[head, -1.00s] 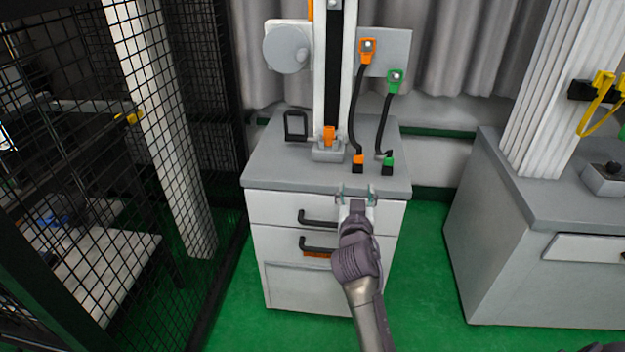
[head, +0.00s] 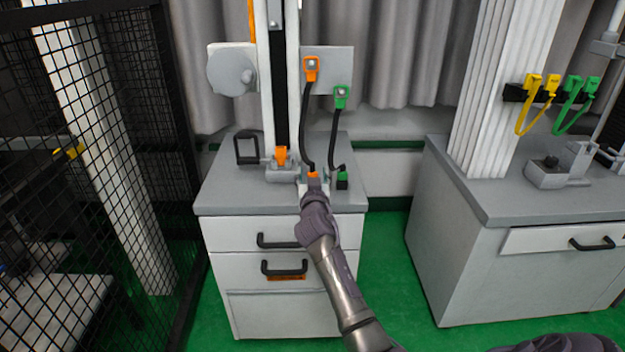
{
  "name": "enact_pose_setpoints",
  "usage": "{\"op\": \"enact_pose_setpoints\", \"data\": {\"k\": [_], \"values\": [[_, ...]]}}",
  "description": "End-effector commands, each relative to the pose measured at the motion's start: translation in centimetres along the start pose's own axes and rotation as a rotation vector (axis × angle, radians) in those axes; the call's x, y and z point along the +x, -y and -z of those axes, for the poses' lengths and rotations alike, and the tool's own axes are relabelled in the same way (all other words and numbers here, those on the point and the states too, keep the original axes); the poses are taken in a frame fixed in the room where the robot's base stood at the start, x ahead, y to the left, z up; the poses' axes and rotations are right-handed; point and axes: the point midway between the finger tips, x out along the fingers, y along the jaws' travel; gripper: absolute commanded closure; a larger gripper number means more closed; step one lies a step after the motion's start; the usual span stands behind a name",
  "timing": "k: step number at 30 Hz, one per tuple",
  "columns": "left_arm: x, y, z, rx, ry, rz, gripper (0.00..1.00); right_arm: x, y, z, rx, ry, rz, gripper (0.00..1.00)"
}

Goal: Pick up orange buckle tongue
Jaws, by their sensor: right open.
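A small orange piece (head: 313,175) is at the lower end of a black strap on the left cabinet top, most likely the buckle tongue. My right gripper (head: 314,183) is open right at it, with its fingers near the piece's sides. The gripper hides the piece's lower part, and I cannot tell whether the fingers touch it. The strap runs up to an orange fitting (head: 311,68) on the grey plate. Another orange piece (head: 281,155) stands in a grey block at the tower's foot. My left gripper is not in view.
A green-ended strap (head: 340,97) hangs just right, its lower end (head: 342,180) on the cabinet top (head: 232,197). A black handle-like frame (head: 247,147) stands left. Another cabinet (head: 470,240) is at right, with green floor between. A mesh fence (head: 80,150) borders the left.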

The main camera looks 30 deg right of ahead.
Motion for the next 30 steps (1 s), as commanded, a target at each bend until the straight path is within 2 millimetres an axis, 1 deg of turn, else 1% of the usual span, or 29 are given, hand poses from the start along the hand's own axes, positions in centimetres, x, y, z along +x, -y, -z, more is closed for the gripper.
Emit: {"op": "enact_pose_setpoints", "data": {"k": [1, 3, 10, 17, 18, 30], "values": [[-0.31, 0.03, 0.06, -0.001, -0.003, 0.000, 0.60, 0.55, 0.01, -0.02, -0.002, 0.000, 0.000, 0.42], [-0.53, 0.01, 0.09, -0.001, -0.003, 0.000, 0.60, 0.90, 0.04, -0.01, -0.001, 0.000, 0.001, 0.42], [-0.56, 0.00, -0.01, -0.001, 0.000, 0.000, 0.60, 0.95, 0.04, -0.02, 0.000, 0.000, 0.001, 0.42], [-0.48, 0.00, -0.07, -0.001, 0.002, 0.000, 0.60, 0.93, 0.04, -0.02, 0.000, 0.000, 0.001, 0.80], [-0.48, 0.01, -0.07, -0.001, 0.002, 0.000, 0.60, 0.93, 0.04, -0.02, 0.000, 0.000, 0.001, 0.87], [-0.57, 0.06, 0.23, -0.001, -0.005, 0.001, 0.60, 0.93, 0.04, 0.28, 0.000, 0.000, 0.001, 0.88]]}}
